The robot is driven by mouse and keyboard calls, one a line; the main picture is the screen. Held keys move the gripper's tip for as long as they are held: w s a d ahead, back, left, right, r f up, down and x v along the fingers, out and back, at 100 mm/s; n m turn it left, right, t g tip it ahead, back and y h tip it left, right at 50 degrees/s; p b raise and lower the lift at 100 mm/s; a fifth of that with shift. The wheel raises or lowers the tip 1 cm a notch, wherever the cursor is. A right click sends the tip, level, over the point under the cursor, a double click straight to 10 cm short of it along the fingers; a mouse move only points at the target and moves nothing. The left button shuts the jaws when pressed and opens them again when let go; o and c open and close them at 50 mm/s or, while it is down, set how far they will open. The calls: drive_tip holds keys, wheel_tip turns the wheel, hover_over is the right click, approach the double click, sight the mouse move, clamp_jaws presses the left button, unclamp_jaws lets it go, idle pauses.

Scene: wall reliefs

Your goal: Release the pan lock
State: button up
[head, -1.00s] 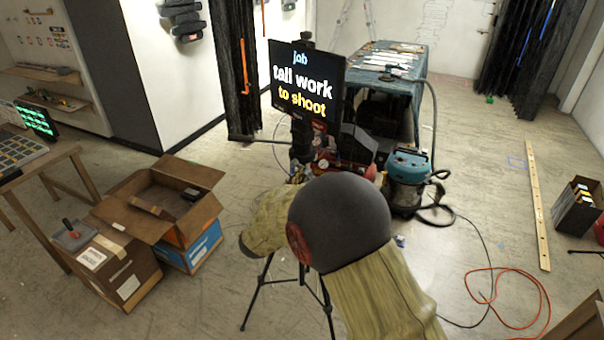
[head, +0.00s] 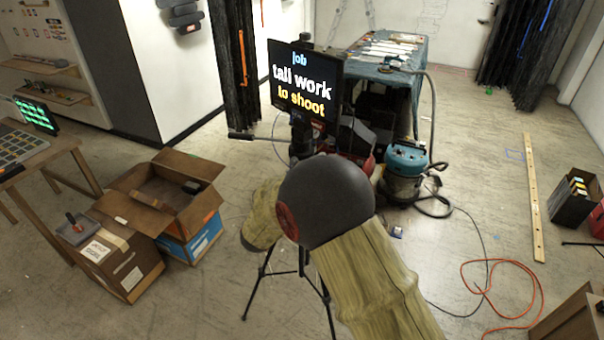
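A black tripod (head: 260,286) stands in the middle, mostly behind my arm. A screen reading "job / tall work / to shoot" (head: 305,84) stands above it. A dark bar with a thicker end (head: 240,136) sticks out to the left below the screen and looks like a handle; I cannot tell what it is joined to. I cannot make out a pan lock. My arm, with a dark round joint and khaki sleeves, covers the area in front of the tripod's upper part. My gripper is hidden, so its hold cannot be seen.
An open cardboard box (head: 208,228) and a closed one (head: 128,272) stand left. A teal vacuum (head: 406,160) and a cloth-covered table (head: 424,62) are behind.

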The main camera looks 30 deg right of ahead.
drive_tip(key=shift+o, duration=0.4)
drive_tip(key=v, duration=1.2)
